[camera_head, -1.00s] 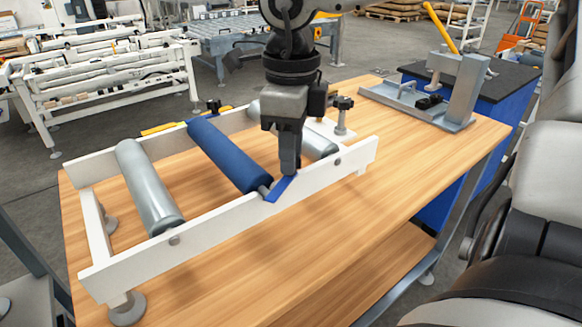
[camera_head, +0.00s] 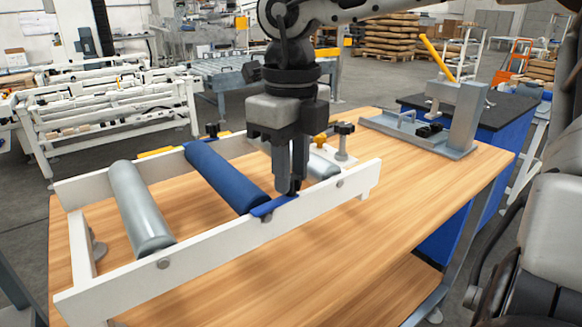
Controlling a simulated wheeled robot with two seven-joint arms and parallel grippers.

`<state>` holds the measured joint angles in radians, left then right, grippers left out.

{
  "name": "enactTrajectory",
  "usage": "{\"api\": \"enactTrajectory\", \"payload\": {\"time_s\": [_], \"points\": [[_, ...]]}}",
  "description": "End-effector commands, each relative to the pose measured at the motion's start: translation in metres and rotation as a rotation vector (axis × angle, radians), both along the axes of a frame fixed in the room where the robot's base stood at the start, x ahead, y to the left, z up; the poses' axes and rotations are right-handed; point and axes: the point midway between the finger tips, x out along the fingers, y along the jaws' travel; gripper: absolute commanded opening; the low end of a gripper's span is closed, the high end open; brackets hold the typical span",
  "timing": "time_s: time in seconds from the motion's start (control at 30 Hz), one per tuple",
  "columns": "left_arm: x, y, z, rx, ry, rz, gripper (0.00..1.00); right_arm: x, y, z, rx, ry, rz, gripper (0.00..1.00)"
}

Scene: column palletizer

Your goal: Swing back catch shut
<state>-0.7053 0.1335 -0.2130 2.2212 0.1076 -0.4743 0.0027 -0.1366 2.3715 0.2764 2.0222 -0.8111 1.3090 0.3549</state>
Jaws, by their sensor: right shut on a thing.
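A blue catch (camera_head: 272,206) lies along the top of the white frame's near rail (camera_head: 215,246), over the near end of the blue roller (camera_head: 226,177). My right gripper (camera_head: 290,190) points straight down at the catch's right end. Its fingers are shut on a small dark part of the catch, mostly hidden between them. The blue roller lies across the frame between two grey rollers; the right grey roller (camera_head: 322,168) is partly hidden by my gripper. A yellow piece (camera_head: 157,152) shows at the far rail. My left gripper is not in view.
The frame stands on a wooden table (camera_head: 400,185). A left grey roller (camera_head: 141,207) lies in it. A black knob on a post (camera_head: 344,140) stands behind the right end. A grey fixture with a yellow handle (camera_head: 437,57) stands at the back right.

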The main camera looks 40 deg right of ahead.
Motion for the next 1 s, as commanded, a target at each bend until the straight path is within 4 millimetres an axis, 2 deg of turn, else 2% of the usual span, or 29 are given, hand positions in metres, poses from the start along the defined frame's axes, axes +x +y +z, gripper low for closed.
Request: {"api": "enactTrajectory", "payload": {"time_s": [0.17, 0.2, 0.27, 0.3, 0.77, 0.87, 1.0], "points": [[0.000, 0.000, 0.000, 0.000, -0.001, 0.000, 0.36, 0.000, 0.000, 0.001, -0.002, 0.001, 0.000, 0.04], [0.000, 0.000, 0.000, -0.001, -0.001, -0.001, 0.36, 0.000, 0.000, 0.001, -0.002, 0.001, 0.000, 0.29], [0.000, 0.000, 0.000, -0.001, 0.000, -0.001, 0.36, 0.000, 0.000, 0.001, -0.002, 0.001, 0.001, 0.46], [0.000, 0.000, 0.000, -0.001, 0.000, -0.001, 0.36, 0.000, 0.000, 0.001, -0.002, 0.001, 0.001, 0.48], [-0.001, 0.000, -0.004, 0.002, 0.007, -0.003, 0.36, 0.000, 0.000, 0.004, -0.001, -0.002, 0.001, 0.48], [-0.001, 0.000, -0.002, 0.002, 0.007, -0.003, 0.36, 0.001, 0.000, 0.016, -0.002, -0.003, 0.001, 0.48], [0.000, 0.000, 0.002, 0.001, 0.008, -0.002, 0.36, 0.001, 0.000, 0.046, -0.003, -0.007, 0.000, 0.48]]}}
